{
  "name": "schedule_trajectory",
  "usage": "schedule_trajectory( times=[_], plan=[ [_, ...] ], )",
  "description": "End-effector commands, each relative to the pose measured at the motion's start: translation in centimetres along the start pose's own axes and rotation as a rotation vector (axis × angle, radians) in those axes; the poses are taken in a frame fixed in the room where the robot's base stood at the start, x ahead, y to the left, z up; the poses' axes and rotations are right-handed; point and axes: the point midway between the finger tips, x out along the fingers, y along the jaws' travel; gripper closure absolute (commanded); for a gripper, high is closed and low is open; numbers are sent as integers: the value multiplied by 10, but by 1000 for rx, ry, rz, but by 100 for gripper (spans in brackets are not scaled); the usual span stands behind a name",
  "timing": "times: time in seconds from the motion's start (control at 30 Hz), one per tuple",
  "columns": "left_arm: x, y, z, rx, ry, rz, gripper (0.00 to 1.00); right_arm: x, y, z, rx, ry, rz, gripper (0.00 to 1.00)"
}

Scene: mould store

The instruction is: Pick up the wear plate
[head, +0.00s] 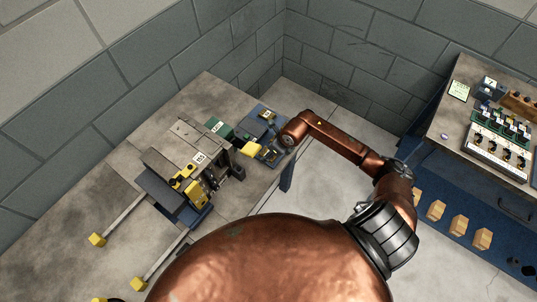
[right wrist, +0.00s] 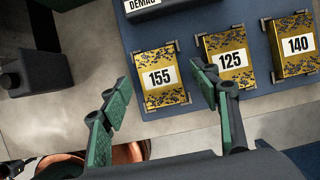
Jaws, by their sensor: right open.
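Gold-coloured plates with dark mottling and white number labels lie on a blue tray (right wrist: 205,112) in the right wrist view. They are plate 155 (right wrist: 163,96), plate 125 (right wrist: 229,74) and plate 140 (right wrist: 293,62). I cannot tell which one the task means. My right gripper (right wrist: 160,80) is open, its green-padded fingers on either side of plate 155, with nothing held. Whether the fingers are level with the plate is unclear. In the head view, my right arm reaches to the bench's right edge, over the blue tray (head: 262,120). My left gripper is not in view.
A mould assembly (head: 180,145) with yellow parts stands on the grey bench (head: 95,185), beside a green box (head: 217,127). A dark block (right wrist: 38,72) lies left of the right gripper. A second bench (head: 463,75) with racked small parts stands at right.

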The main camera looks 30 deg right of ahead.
Motion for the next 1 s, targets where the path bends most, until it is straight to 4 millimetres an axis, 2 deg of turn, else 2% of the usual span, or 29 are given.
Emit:
schedule_trajectory(
  times=[0.1, 0.2, 0.6, 1.0],
  plan=[
    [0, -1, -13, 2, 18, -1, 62, 0, 0, 0, 0, -1, -1, 44],
    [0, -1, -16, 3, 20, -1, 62, 0, 0, 0, 1, -1, -1, 44],
    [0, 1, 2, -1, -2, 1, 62, 0, 0, 0, 1, -1, -1, 72],
    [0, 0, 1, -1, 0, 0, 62, 0, 0, 0, 1, 0, 0, 99]
  ],
)
